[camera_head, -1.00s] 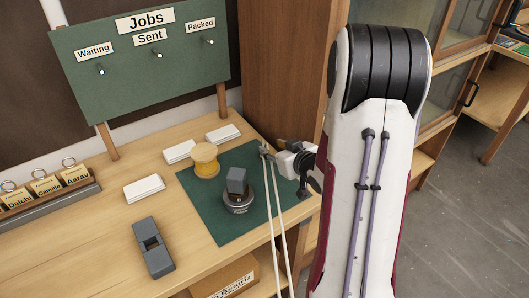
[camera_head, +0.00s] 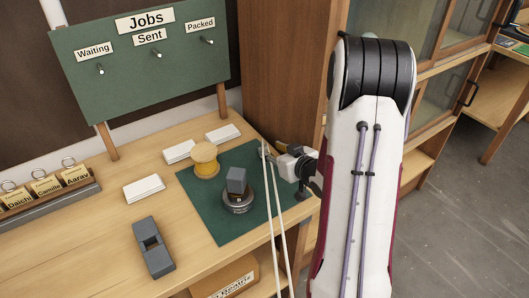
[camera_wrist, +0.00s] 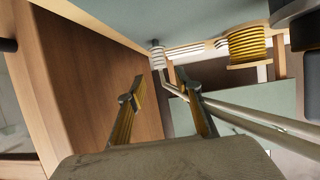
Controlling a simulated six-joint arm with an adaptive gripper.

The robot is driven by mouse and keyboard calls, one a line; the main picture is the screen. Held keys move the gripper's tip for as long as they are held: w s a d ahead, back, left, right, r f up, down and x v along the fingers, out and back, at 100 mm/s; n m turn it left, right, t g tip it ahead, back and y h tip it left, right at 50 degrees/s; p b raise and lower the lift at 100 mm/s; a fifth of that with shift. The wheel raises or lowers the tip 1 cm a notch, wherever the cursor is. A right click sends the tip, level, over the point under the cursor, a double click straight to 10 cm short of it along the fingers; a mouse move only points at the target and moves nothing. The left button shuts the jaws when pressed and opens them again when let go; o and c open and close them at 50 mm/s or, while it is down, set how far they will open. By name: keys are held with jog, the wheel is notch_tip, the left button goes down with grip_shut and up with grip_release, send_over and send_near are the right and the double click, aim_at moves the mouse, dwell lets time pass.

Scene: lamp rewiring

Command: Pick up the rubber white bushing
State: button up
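A small white ribbed piece that looks like the bushing (camera_wrist: 157,56) stands near the top middle of the wrist view, beyond my fingertips. A bent white tube or cord starts just below it. My gripper (camera_wrist: 165,88) is open, with its two yellow-lined fingers either side of a gap. The ribbed piece shows beyond this gap, apart from both fingers. In the head view, my gripper (camera_head: 270,155) is at the right edge of the green mat, beside the top of two white cords (camera_head: 272,200). The bushing cannot be made out clearly there.
A yellow spool (camera_head: 205,160) and a dark round base with a grey block (camera_head: 237,181) stand on the green mat (camera_head: 205,217). White card stacks (camera_head: 144,188) and a grey tool (camera_head: 152,248) lie to the left. A wooden cabinet (camera_head: 280,70) rises behind.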

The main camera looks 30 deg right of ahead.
aim_at(265, 147)
jog(key=shift+w+f, duration=0.2)
jog(key=shift+w, duration=0.15)
jog(key=shift+w+f, duration=0.95)
jog(key=shift+w, duration=0.25)
jog(key=shift+x, duration=1.15)
grip_shut()
